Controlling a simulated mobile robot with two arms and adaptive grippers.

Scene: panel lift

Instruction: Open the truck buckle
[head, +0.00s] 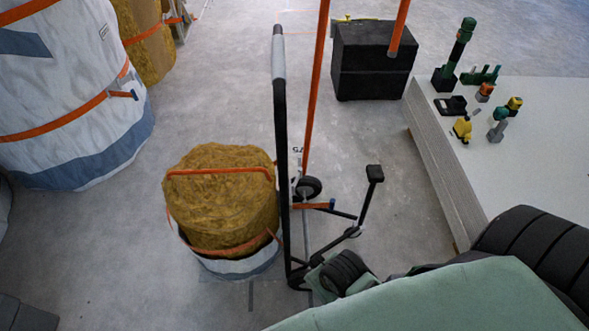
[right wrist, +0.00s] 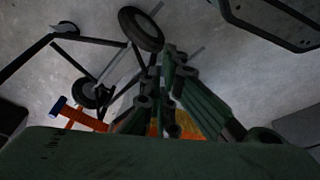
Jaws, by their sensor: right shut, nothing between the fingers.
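The hand truck (head: 281,120) has a black frame and stands beside a brown insulation roll (head: 222,200) bound with orange straps. The truck buckle, an orange lever (head: 310,206) with a blue tip (head: 332,204), sticks out to the right of the frame. In the right wrist view the blue tip (right wrist: 62,104) and the orange lever (right wrist: 85,121) lie left of my right gripper (right wrist: 165,68). Its dark green fingers are shut and empty, apart from the buckle. My arm hides part of the lower truck in the head view. My left gripper is not in view.
A black wheel (right wrist: 141,29) and thin black bars are close around my right gripper. A pale panel stack (head: 520,150) with several small tools stands at right. A black box (head: 371,60) is behind. A large strapped bag (head: 75,90) stands left. Floor right of the truck is partly clear.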

